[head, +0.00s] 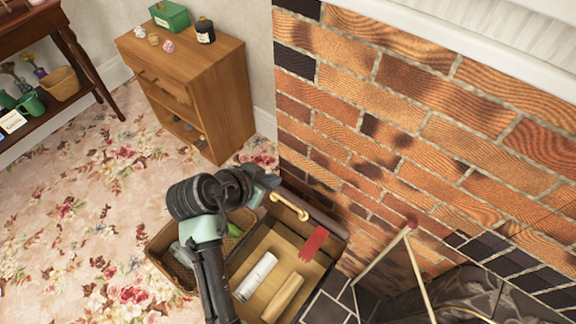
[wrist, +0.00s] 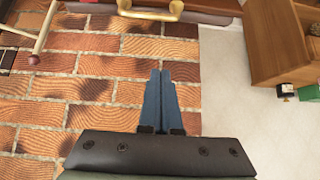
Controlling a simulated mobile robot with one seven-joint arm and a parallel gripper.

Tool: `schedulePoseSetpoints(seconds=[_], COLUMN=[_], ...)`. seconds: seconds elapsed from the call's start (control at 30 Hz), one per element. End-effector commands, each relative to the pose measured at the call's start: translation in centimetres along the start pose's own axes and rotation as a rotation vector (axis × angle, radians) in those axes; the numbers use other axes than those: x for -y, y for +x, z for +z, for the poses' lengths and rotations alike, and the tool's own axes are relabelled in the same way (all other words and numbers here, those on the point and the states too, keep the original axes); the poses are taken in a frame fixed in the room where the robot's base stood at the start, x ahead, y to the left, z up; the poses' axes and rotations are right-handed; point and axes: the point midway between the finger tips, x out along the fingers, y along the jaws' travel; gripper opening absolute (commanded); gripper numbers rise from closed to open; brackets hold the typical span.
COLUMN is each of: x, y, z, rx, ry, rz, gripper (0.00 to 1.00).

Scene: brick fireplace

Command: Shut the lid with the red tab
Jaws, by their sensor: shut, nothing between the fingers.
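An open wooden box (head: 238,278) stands on the floor against the brick wall, with a white roll and a tan roll inside. Its lid (head: 325,222) is raised on the wall side. A red tab (head: 313,243) hangs on the lid and a brass handle (head: 290,206) sits near its upper edge. The handle also shows at the top of the wrist view (wrist: 150,12). My gripper (head: 270,181) is near the lid's upper left end, beside the wall. In the wrist view its blue fingers (wrist: 160,75) are together and empty, apart from the handle.
A wicker-like bin (head: 165,262) with a green item stands left of the box, partly behind my arm. A wooden cabinet (head: 225,95) stands behind, with a green box (head: 170,15) and a dark bottle (head: 205,30) on top. The flowered carpet at left is clear.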

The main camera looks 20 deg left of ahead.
Motion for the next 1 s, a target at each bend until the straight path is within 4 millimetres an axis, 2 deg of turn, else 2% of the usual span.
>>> schedulePoseSetpoints(seconds=[0.17, 0.63, 0.8, 1.0], x=[-0.3, -0.4, -0.3, -0.3], y=[1.4, 10.4, 9.1, 8.7], z=[0.7, 0.7, 3.1, 4.2], rx=[0.012, 0.011, 0.01, 0.009], ry=[-0.001, 0.0, -0.005, -0.003], rz=[0.02, 0.016, 0.012, 0.013], gripper=[0.0, 0.0, 0.0, 0.0])
